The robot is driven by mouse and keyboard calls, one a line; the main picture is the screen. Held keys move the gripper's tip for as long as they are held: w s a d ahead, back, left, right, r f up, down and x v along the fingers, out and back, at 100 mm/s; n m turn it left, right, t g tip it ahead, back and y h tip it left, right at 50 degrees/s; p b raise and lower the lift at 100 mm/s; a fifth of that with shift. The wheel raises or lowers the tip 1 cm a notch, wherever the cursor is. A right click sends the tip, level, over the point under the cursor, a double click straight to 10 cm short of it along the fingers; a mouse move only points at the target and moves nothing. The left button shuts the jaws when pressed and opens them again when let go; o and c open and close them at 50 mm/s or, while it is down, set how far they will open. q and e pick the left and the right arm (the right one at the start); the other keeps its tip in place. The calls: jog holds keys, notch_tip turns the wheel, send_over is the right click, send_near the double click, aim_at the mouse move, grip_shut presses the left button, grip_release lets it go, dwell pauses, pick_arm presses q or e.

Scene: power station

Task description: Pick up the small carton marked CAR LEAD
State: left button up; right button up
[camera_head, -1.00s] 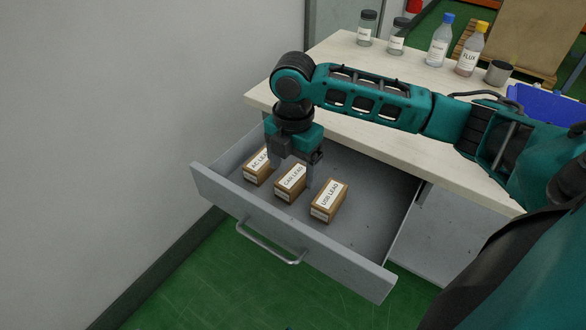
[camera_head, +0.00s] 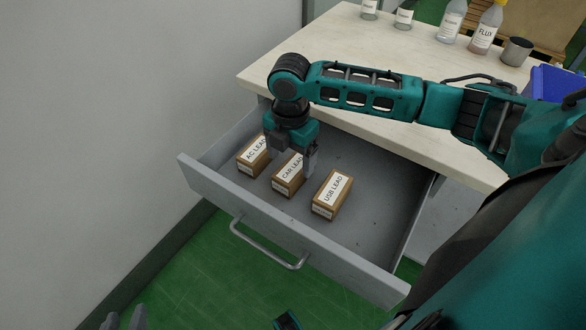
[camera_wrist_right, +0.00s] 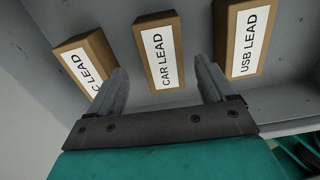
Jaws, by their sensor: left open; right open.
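The small carton marked CAR LEAD (camera_head: 287,183) is a brown box with a white label, the middle of three cartons in the open drawer. My right gripper (camera_head: 290,170) is open above it and partly covers its far end. In the right wrist view, the CAR LEAD carton (camera_wrist_right: 158,52) shows ahead between the open fingertips (camera_wrist_right: 161,72), with a gap on each side. No grip on it shows. My left gripper (camera_head: 126,320) is only partly in view at the bottom left edge, its two fingers apart and empty.
The AC LEAD carton (camera_head: 251,158) lies left and the USB LEAD carton (camera_head: 331,196) right, both close by. The grey drawer (camera_head: 370,222) has a front wall with a handle (camera_head: 268,250). The worktop (camera_head: 400,50) behind holds bottles and a cup (camera_head: 516,51).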

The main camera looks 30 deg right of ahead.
aim_at(292, 168)
jog(key=f+b, duration=0.2)
jog(key=f, duration=0.3)
jog(key=shift+s+f, duration=0.2)
jog(key=shift+r, duration=0.1)
jog(key=c, duration=1.1)
